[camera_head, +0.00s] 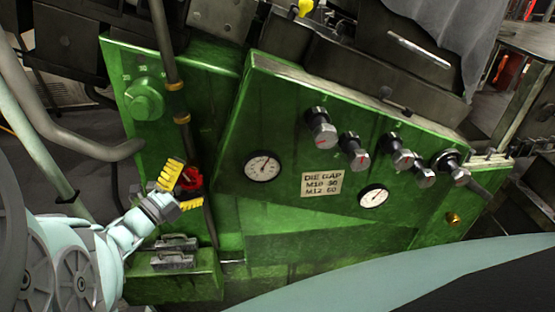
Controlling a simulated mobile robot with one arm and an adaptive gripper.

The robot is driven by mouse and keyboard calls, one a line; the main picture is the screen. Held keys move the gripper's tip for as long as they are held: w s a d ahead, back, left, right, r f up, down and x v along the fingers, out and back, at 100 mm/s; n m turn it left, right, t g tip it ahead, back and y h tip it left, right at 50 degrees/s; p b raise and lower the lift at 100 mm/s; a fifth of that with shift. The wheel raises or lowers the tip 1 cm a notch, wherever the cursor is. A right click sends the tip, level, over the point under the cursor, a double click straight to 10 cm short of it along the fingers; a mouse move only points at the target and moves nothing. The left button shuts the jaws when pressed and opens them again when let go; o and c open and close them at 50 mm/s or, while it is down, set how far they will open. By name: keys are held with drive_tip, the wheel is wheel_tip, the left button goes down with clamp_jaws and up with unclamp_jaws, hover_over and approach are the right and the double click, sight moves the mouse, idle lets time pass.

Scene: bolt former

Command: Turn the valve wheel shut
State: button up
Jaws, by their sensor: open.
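The valve wheel (191,180) is small and red. It sits on the dark vertical pipe at the left of the green machine panel. My gripper (184,189) has yellow fingers and reaches in from the lower left. It is open, with one finger above and left of the wheel and the other below it. The wheel is partly hidden behind the upper finger. I cannot tell whether the fingers touch the wheel.
The dark pipe (170,60) runs down just above the wheel. A green box with handles (172,261) is below my gripper.

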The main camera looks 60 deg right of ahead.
drive_tip(key=shift+c, duration=0.4)
drive_tip(key=c, duration=1.1)
drive_tip(key=shift+s+m+y, duration=0.1)
drive_tip(key=shift+m+y, duration=0.5)
drive_tip(key=shift+m, duration=0.1)
drive_tip(key=shift+m+y, duration=0.4)
drive_tip(key=shift+m, duration=0.1)
drive_tip(key=m+y, duration=0.2)
drive_tip(key=shift+s+d+t+y, duration=0.1)
drive_tip(key=shift+t+y, duration=0.2)
drive_tip(key=shift+m+t+y, duration=0.5)
drive_tip(key=shift+m+y, duration=0.3)
drive_tip(key=shift+y, duration=0.1)
